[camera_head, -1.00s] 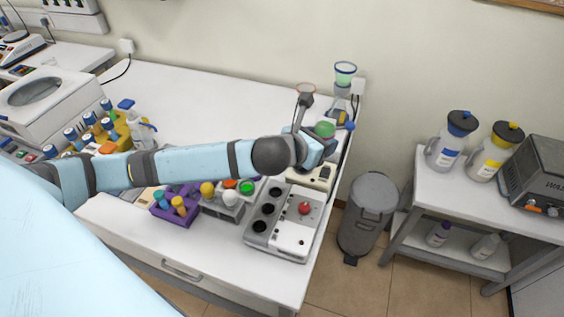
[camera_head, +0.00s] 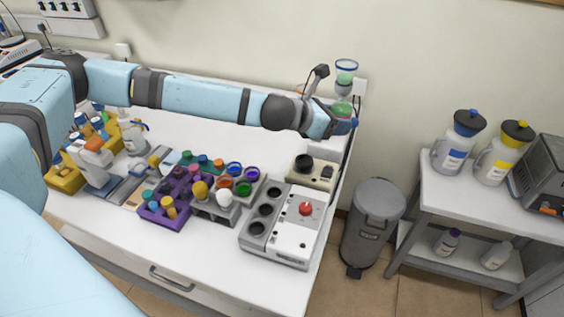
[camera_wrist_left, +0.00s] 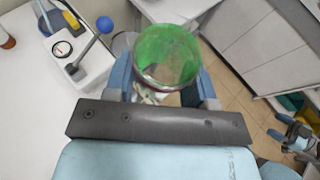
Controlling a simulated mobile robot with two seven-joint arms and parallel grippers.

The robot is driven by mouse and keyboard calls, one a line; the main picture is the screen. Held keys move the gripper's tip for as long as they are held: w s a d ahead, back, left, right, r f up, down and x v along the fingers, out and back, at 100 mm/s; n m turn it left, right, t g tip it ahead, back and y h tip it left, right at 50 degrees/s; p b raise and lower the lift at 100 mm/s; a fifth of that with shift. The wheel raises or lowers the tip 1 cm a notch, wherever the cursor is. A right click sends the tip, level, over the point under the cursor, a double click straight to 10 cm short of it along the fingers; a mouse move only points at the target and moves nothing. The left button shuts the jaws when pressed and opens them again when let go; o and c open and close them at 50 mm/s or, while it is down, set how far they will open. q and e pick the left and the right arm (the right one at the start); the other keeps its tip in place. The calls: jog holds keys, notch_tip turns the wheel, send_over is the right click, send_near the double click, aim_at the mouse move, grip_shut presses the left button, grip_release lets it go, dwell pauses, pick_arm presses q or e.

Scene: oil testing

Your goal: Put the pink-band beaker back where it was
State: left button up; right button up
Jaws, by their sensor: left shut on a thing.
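My left gripper (camera_head: 340,122) is at the far right corner of the bench, shut on a glass beaker. In the left wrist view the beaker (camera_wrist_left: 166,52) stands between the blue fingers and shows green contents with a dark, pinkish edge at the near side. In the head view only a green part of it (camera_head: 342,108) shows; the gripper hides the rest. I cannot make out the pink band clearly. A blue and dark shape at the lower right of the left wrist view may be my right gripper; its fingers are unclear.
A blue-rimmed glass vessel (camera_head: 346,68) stands just behind my left gripper. A beige device (camera_head: 313,172) and a white device with a red knob (camera_head: 293,235) line the bench's right side. A purple rack (camera_head: 165,218) stands left of them. A grey bin (camera_head: 374,222) is beside the bench.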

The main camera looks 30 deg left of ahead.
pick_arm(q)
jog(key=shift+w+a+f+m+g+h+b, duration=0.15)
jog(key=shift+w+a+f+m+h+b, duration=0.1)
jog(key=shift+w+b, duration=0.2)
jog(key=shift+w+a+f+m+g+h+b, duration=0.15)
jog(key=shift+w+a+m+h+b, duration=0.15)
jog(key=shift+b, duration=0.25)
jog(key=w+a+f+m+g+b, duration=0.1)
jog(key=w+b, duration=0.1)
jog(key=b, duration=0.1)
jog(key=m+g+h+b, duration=0.3)
jog(key=b, duration=1.3)
send_over(279, 157)
notch_tip(279, 157, down, 17)
jog(key=shift+d+r, duration=0.1)
notch_tip(279, 157, down, 4)
jog(key=shift+r+b, duration=0.1)
jog(key=shift+b, duration=0.5)
jog(key=shift+f, duration=1.05)
jog(key=o, duration=0.9)
jog(key=shift+o, duration=0.2)
pick_arm(e)
jog(key=w+a+f+t+y, duration=0.2)
jog(key=a+f, duration=0.1)
jog(key=f, duration=0.7)
jog(key=shift+a, duration=0.25)
